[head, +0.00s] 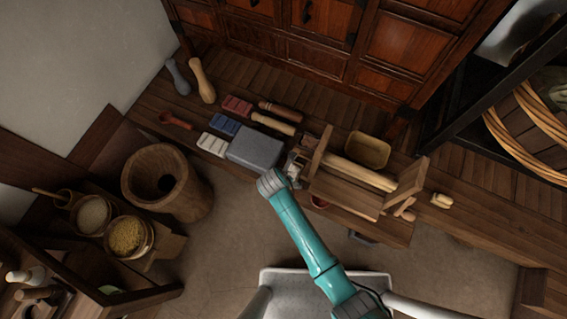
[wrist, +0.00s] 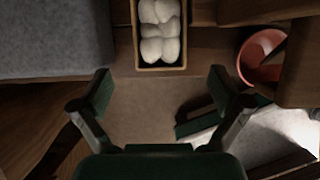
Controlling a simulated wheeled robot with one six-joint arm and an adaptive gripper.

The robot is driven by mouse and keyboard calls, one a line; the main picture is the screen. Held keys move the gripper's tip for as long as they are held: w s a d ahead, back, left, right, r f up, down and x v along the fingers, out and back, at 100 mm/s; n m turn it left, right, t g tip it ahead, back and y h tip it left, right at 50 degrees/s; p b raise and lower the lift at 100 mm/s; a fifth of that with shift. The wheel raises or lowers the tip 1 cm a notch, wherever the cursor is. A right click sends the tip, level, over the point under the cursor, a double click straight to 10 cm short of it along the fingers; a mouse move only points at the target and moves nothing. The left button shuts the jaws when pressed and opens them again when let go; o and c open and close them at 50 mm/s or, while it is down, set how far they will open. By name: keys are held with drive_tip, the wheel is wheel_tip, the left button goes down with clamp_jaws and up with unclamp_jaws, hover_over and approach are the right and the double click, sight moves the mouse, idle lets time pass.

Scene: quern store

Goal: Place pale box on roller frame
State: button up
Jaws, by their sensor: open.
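A small pale wooden box (wrist: 135,52) filled with white rounded lumps lies at the top middle of the wrist view, ahead of my gripper and apart from it. My gripper (wrist: 160,85) is open and empty, its two fingers spread wider than the box. In the head view my gripper (head: 293,170) is low at the bench front, between the grey block and the roller frame, and largely hides the box. The wooden roller frame (head: 345,193) stands to its right, with upright end boards and pale rollers. Part of the frame shows at the wrist view's right (wrist: 302,70).
A grey block (head: 255,146) sits close on the left. Red (head: 237,105), blue (head: 224,124) and white (head: 212,144) small blocks stand beyond it. A red bowl (wrist: 248,58) is under the frame's edge. A yellowish tray (head: 367,151) lies behind the frame.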

drive_tip(key=v, duration=0.4)
drive_tip(key=shift+s+r, duration=0.15)
drive_tip(key=shift+r, duration=0.15)
